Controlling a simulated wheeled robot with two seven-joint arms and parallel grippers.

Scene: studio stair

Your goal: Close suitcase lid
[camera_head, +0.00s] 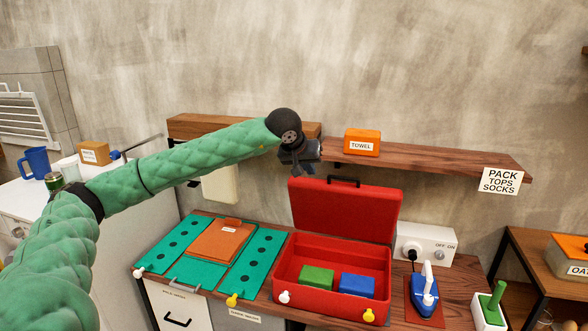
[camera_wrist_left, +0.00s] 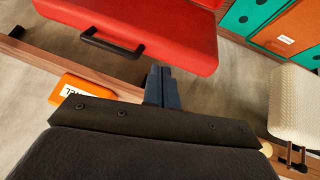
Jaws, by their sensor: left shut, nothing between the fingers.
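A red suitcase (camera_head: 283,266) stands open on the wooden table, its lid (camera_head: 345,211) raised upright at the back with a black handle on its top edge. A green block (camera_head: 316,277) and a blue block (camera_head: 357,285) lie inside. My left gripper (camera_head: 305,171) is shut and empty, just above the lid's left top corner in the head view. In the left wrist view, the shut fingers (camera_wrist_left: 161,75) are close to the red lid (camera_wrist_left: 165,30) and its handle (camera_wrist_left: 112,44); I cannot tell whether they touch. My right gripper is not in view.
A wooden shelf (camera_head: 430,166) with an orange towel box (camera_head: 362,142) and a "PACK TOPS SOCKS" sign (camera_head: 501,181) runs behind the lid. A teal folding board (camera_head: 255,262) lies left of the suitcase. A blue iron (camera_head: 426,291) and white socket box (camera_head: 426,243) stand right.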

